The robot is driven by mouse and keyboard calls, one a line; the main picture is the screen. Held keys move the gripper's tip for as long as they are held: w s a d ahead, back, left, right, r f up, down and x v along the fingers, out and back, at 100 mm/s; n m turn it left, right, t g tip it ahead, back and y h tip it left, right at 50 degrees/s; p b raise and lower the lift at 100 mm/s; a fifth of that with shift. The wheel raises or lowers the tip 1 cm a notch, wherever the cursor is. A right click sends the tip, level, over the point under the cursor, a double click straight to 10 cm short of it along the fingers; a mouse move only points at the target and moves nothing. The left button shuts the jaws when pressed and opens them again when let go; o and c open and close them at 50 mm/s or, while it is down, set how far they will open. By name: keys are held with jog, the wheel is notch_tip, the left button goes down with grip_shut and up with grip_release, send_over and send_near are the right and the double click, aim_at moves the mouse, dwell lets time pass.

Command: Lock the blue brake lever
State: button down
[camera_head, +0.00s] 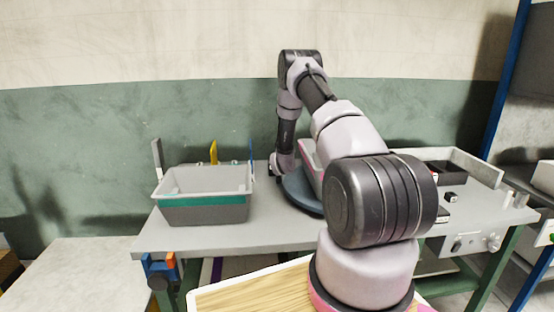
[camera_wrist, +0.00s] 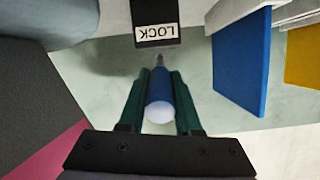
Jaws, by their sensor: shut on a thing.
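The blue brake lever (camera_wrist: 159,87) is in the middle of the wrist view. It has a blue grip with a whitish rounded end and a thin grey rod at its far end. My gripper (camera_wrist: 159,78) is shut on the lever, with one dark green finger on each side of the grip. A dark block with a white LOCK label (camera_wrist: 157,33), upside down in the picture, lies just beyond the rod. In the head view my arm reaches down behind the table's middle; the lever and fingertips cannot be made out there.
A blue panel (camera_wrist: 243,62) stands close right of my gripper, with a yellow panel (camera_wrist: 303,57) beyond it. In the head view a grey bin (camera_head: 205,208) with a green band stands left of my arm on the grey table (camera_head: 180,240). A dark tray (camera_head: 447,172) is at the right.

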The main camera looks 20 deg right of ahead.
jog(key=shift+f, duration=0.1)
dwell(0.3)
jog(key=c, duration=0.6)
grip_release()
jog(key=v, duration=1.1)
jog(key=shift+f, duration=0.1)
